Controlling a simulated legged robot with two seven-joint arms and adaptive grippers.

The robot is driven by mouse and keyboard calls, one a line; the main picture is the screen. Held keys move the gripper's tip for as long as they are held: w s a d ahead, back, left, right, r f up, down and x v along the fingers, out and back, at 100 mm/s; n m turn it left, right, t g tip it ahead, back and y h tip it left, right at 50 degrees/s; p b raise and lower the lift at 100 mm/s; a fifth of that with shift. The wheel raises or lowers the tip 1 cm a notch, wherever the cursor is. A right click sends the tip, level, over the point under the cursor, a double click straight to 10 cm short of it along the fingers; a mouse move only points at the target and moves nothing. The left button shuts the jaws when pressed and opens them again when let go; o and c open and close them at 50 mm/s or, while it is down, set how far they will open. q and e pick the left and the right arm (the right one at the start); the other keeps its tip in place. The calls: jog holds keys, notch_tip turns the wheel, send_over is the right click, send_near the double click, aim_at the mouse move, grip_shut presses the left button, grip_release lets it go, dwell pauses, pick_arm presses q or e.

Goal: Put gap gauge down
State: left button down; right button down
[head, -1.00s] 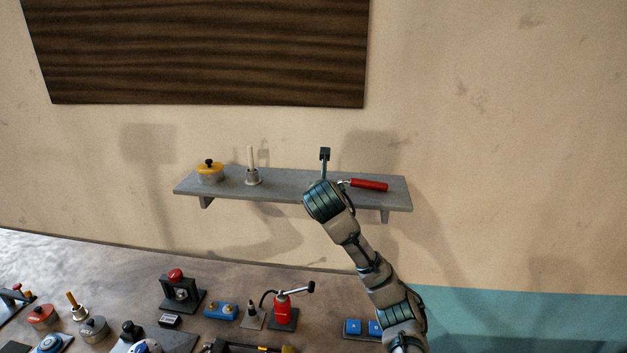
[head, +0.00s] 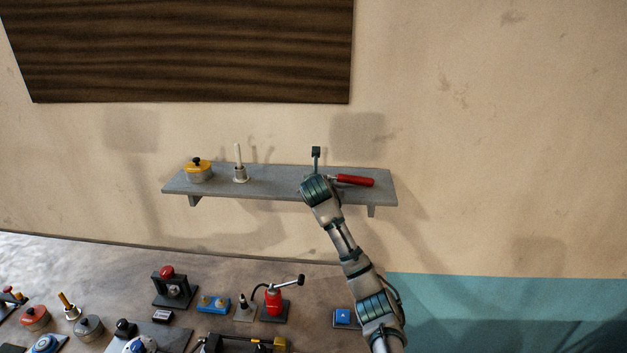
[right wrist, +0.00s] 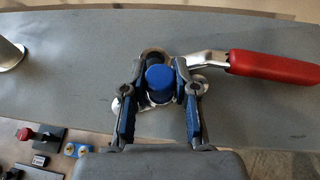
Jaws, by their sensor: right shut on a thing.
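My right gripper (right wrist: 160,95) is over the grey wall shelf (right wrist: 70,60), its two fingers on either side of a blue round-topped piece (right wrist: 159,78). I take this piece for the gap gauge; it is held low over the shelf top, and I cannot tell whether it touches. In the head view my right gripper (head: 317,184) hides it. A red handle (right wrist: 275,66) with a bent metal lever lies just right of the fingers; it also shows in the head view (head: 356,180). I cannot tell whether handle and blue piece are joined. My left gripper is out of view.
On the shelf's left stand a yellow-lidded pot (head: 198,171) and a pale rod in a holder (head: 240,168). The bench (head: 110,265) below holds several items, including a red-topped press (head: 168,288) and a red lever device (head: 273,300). The shelf between rod and gripper is bare.

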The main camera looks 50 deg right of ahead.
jog(key=c, duration=0.9)
grip_release()
jog(key=shift+a+r, duration=0.1)
jog(key=shift+s+a, duration=0.1)
jog(key=shift+s, duration=0.05)
jog(key=b+v, duration=0.3)
jog(key=v, duration=0.8)
jog(key=shift+s+a+r, duration=0.15)
jog(key=shift+s+a, duration=0.05)
jog(key=shift+s, duration=0.05)
